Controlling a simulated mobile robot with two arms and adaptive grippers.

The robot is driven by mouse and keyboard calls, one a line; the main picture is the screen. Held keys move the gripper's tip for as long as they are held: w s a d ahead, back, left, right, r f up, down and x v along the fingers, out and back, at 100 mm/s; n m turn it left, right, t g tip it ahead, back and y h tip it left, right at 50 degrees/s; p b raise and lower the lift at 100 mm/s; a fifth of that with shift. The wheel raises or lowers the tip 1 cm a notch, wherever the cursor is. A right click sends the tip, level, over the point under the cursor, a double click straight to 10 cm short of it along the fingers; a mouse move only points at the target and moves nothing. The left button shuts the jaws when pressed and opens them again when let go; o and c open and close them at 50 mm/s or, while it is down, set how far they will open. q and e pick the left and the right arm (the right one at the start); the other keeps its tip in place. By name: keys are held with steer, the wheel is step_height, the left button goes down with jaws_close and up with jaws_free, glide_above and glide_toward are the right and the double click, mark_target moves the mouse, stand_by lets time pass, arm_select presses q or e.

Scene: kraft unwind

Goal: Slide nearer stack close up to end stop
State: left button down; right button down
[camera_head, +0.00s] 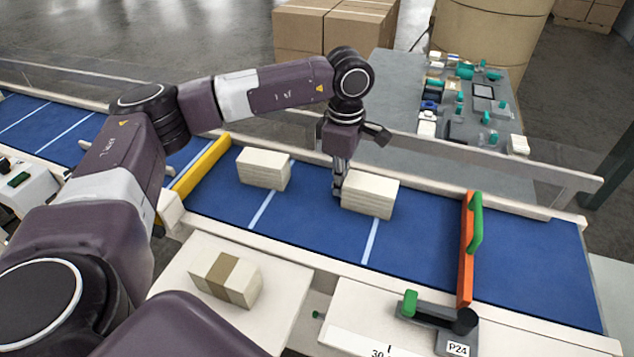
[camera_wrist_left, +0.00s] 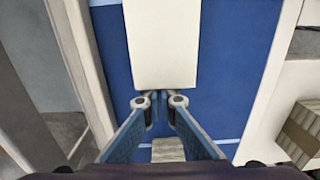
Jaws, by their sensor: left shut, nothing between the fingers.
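A cream stack of sheets (camera_head: 369,196) lies on the blue belt (camera_head: 315,200), left of the orange end stop (camera_head: 466,250) with its green handle. Clear belt lies between them. A second cream stack (camera_head: 263,169) lies further left, near the yellow bar (camera_head: 200,167). My left gripper (camera_head: 338,187) points down between the stacks, shut and empty, at the left side of the stack nearer the stop. In the left wrist view the fingertips (camera_wrist_left: 159,98) are at that stack's (camera_wrist_left: 166,45) edge; I cannot tell if they touch. The other stack (camera_wrist_left: 168,150) shows behind them. My right gripper is out of view.
Pale rails run along both belt edges. A banded bundle (camera_head: 226,279) sits on a white platform in front. A clamp with a green knob (camera_head: 410,303) stands by the front rail near the stop. A grey table (camera_head: 395,85) with small parts stands behind.

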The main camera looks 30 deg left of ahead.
mark_target(400, 212)
arm_select(q)
steer(key=w+d+b, duration=0.1)
steer(key=d, duration=0.3)
steer(key=w+d+b, duration=0.1)
steer(key=d, duration=0.4)
steer(key=w+d+b, duration=0.1)
steer(key=d, duration=0.3)
steer(key=shift+w+d, duration=0.15)
steer(key=shift+d, duration=0.1)
steer(key=shift+a, duration=0.1)
